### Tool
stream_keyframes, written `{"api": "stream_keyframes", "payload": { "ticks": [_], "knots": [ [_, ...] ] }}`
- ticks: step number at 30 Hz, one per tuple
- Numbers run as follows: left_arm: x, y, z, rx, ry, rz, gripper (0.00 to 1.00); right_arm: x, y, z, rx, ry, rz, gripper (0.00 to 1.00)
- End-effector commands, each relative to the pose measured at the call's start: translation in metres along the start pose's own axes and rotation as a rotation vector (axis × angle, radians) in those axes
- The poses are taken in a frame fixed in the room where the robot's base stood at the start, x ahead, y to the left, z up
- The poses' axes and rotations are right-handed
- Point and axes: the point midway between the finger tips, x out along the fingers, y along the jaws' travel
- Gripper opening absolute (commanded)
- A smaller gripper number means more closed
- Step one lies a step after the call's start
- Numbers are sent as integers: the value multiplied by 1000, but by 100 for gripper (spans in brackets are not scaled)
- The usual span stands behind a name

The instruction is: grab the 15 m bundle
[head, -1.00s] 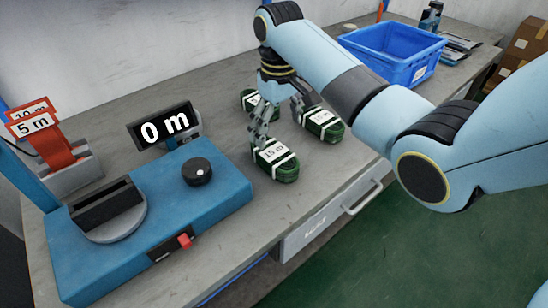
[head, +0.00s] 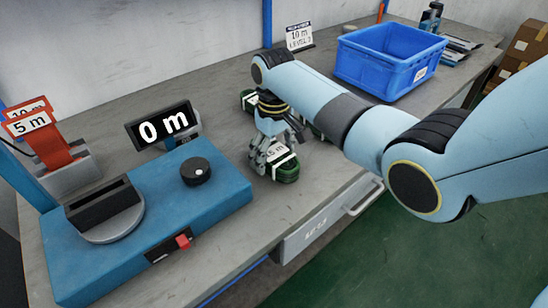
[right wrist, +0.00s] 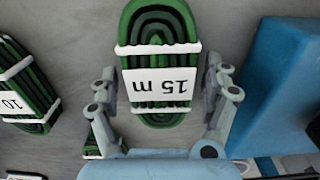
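The 15 m bundle (head: 287,173) is a coiled green cable with white bands and a label, on the bench near its front edge. In the right wrist view the bundle (right wrist: 160,115) lies between the fingers, its "15 m" label readable. My right gripper (head: 266,160) is low over this bundle and partly covers it in the head view. In the right wrist view the gripper (right wrist: 163,75) is open, with a finger on each side and small gaps to the bundle. My left gripper is not in view.
A second green bundle (head: 249,99) lies behind; another, labelled 10 m (right wrist: 25,88), is beside it in the wrist view. A blue machine (head: 215,175) with a "0 m" display (head: 163,125) stands left. A blue crate (head: 385,60) and a sign (head: 299,36) are at the back.

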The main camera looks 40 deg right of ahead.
Motion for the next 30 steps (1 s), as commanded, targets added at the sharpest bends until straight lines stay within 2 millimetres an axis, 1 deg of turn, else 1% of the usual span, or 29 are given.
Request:
{"api": "stream_keyframes", "payload": {
  "ticks": [1, 2, 14, 15, 23, 26, 30],
  "knots": [
    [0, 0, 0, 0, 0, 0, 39, 0, 0, 0, 0, 0, 0, 73],
    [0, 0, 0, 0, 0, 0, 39, 0, 0, 0, 0, 0, 0, 69],
    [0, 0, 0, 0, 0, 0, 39, 0, 0, 0, 0, 0, 0, 16],
    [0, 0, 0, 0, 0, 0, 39, 0, 0, 0, 0, 0, 0, 15],
    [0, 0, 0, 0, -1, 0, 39, -2, 0, -1, 0, 2, 0, 15],
    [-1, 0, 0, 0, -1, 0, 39, -7, 0, -1, 0, 2, 0, 15],
    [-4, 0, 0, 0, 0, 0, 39, -22, 0, -1, 0, 4, 1, 15]
  ]
}}
